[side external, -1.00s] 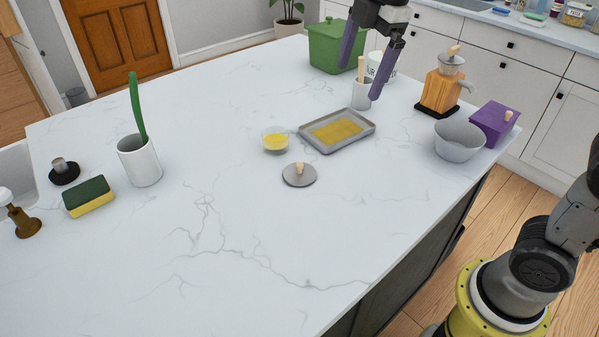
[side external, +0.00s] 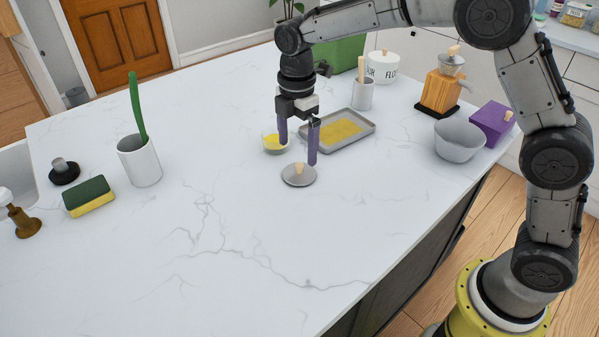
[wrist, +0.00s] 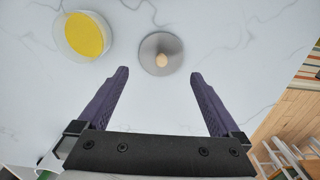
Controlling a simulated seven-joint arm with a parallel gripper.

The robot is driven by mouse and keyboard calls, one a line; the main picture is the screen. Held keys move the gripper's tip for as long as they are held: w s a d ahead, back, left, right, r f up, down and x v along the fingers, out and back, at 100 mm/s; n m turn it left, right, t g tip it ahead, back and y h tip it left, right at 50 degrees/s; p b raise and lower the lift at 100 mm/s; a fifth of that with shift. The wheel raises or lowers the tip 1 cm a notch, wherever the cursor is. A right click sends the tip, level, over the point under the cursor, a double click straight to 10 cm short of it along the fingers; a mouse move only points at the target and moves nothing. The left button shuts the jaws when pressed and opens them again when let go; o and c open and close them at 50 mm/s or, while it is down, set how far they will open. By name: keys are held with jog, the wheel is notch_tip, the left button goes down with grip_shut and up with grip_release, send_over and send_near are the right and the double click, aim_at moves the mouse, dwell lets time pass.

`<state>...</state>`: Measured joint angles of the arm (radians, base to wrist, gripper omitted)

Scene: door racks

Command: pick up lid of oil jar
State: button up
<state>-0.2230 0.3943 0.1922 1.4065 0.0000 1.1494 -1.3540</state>
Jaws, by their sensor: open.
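A round grey lid (side external: 299,178) with a light wooden knob lies flat on the white marble counter, knob up. It also shows in the wrist view (wrist: 147,57), just beyond the fingertips and roughly centred between them. My gripper (side external: 298,154) points down with its purple fingers open and empty. It is above and slightly behind the lid, and apart from the knob as far as I can see. In the wrist view my fingers (wrist: 158,74) are spread wide on both sides. A glass bowl of yellow oil (side external: 271,147) stands beside the left finger; the finger partly hides it.
A grey tray with yellow content (side external: 361,122) lies right behind the gripper. A utensil cup (side external: 362,98), a white flour canister (side external: 383,68), a wooden grinder (side external: 437,92), a grey bowl (side external: 459,147) and a purple box (side external: 493,124) stand farther right. The front counter is clear.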

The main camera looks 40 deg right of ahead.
aim_at(299, 164)
jog(key=shift+s+d+f, duration=0.1)
jog(key=shift+d+f, duration=0.05)
jog(key=shift+f, duration=1.45)
jog(key=shift+d+f, duration=0.1)
jog(key=shift+f, duration=1.45)
jog(key=c, duration=1)
jog(key=shift+r, duration=0.15)
